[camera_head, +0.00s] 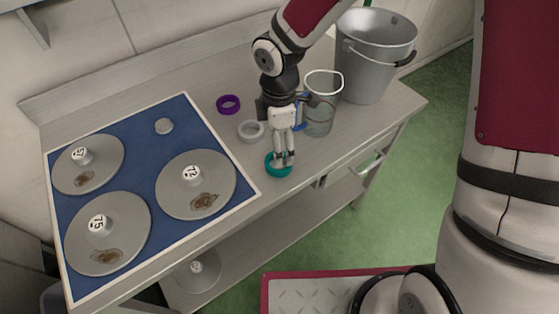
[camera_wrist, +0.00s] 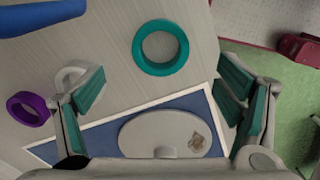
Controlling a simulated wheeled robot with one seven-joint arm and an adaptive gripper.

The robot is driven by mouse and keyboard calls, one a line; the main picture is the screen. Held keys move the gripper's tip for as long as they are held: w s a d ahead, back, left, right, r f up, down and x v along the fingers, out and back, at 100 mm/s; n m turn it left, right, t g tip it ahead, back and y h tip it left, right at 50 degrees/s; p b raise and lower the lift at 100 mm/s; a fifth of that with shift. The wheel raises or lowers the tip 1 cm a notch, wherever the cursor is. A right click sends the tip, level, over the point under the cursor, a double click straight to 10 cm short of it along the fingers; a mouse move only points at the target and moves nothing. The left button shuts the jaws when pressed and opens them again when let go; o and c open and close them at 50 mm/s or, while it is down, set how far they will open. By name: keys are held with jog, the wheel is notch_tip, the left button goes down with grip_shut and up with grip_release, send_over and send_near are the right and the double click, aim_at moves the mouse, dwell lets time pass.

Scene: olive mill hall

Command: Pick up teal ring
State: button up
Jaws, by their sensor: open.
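The teal ring (camera_head: 279,168) lies flat on the grey bench top near its front edge, just right of the blue mat. In the wrist view the teal ring (camera_wrist: 160,47) is whole and unobstructed, beyond and between the two fingers. My gripper (camera_head: 284,160) is above the ring and partly covers it in the head view. In the wrist view my gripper (camera_wrist: 165,95) has its fingers wide apart with nothing between them. I cannot tell the exact height of the fingertips above the ring.
A white ring (camera_head: 251,131) and a purple ring (camera_head: 228,104) lie behind left. A glass jar (camera_head: 320,115) stands close right of my gripper, with a metal bucket (camera_head: 374,55) beyond. The blue mat (camera_head: 138,135) holds several grey discs. A blue object (camera_wrist: 40,18) shows in the wrist view.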

aim_at(277, 174)
jog(key=f, duration=0.7)
jog(key=shift+a+f, duration=0.1)
jog(key=shift+a, duration=0.15)
jog(key=c, duration=1.4)
jog(key=shift+o, duration=0.2)
